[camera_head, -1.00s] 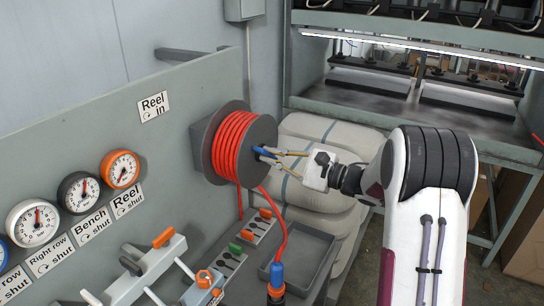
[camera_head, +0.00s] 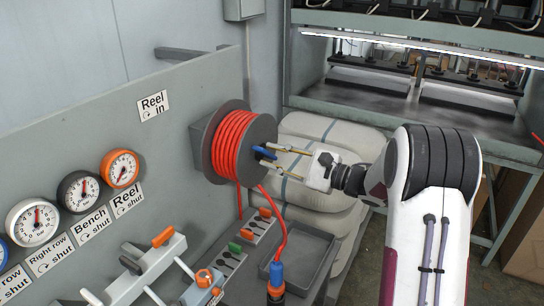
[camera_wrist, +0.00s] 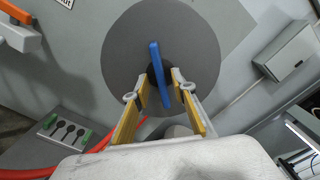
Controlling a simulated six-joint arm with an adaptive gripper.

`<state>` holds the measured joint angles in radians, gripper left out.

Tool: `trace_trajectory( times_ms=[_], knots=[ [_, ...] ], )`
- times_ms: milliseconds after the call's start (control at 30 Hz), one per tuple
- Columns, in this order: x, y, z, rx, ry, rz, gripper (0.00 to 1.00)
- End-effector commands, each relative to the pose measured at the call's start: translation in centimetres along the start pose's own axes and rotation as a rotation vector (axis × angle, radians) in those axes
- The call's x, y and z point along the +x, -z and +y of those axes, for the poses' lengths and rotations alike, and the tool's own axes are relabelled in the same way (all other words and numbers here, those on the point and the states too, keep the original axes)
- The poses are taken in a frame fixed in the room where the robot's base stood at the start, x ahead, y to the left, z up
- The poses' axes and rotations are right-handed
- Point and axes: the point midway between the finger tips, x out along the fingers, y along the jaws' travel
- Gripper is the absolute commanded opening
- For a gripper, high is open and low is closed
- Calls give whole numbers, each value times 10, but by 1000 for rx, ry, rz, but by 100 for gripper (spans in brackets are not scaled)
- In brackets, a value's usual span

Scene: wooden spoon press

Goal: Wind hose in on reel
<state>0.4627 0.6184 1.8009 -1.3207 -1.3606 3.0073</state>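The hose reel has a grey round flange (camera_head: 264,130) with orange-red hose (camera_head: 229,145) wound behind it. Its blue bar handle (camera_head: 265,153) sits at the flange's centre; in the wrist view the blue handle (camera_wrist: 155,62) stands nearly upright, slightly tilted. My gripper (camera_head: 266,154) faces the flange from the right. In the wrist view its yellow-padded fingers (camera_wrist: 163,80) stand open on either side of the handle, with a visible gap at the right finger. Loose hose (camera_head: 283,240) hangs from the reel down to a blue-ended fitting (camera_head: 276,275).
A "Reel in" label (camera_head: 153,105) is on the panel above several gauges (camera_head: 120,169). Valve levers (camera_head: 163,238) and a grey tray (camera_head: 312,250) lie below. Pale sacks (camera_head: 320,180) are stacked behind my gripper. A grey box (camera_wrist: 292,50) is at right in the wrist view.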

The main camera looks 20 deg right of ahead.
Motion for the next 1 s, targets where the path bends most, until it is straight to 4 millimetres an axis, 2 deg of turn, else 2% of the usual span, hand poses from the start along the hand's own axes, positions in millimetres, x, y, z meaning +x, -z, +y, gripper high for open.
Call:
trace_trajectory(
  times_ms=[700,1000],
  knots=[
    [-92,1,0,1,2,3,26],
    [-110,0,0,1,0,1,26]
  ],
)
